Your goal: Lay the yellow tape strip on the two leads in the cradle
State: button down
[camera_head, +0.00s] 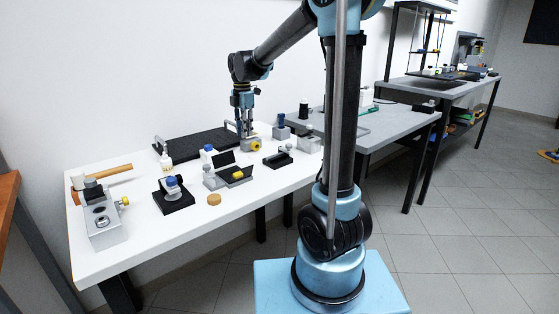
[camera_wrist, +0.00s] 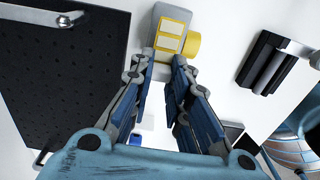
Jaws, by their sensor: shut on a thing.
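My gripper (camera_head: 244,133) is over a grey block (camera_head: 251,147) with a yellow roll (camera_head: 258,146) on its side, at the back of the white table. In the wrist view, its fingers (camera_wrist: 165,62) reach the near end of that block, whose top shows several pale yellow strips (camera_wrist: 169,43). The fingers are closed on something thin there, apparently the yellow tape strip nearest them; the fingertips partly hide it. A black holder with a grey channel (camera_wrist: 275,62) lies to the right; it may be the cradle. I cannot make out the two leads.
A black perforated board (camera_head: 196,143) with handles lies left of my gripper. A grey case with a dark lid (camera_head: 228,172), a bottle on a black base (camera_head: 174,192) and a grey fixture (camera_head: 103,218) stand nearer. Bare white table (camera_head: 262,187) lies at the front.

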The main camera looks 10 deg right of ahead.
jog(key=shift+r, duration=2)
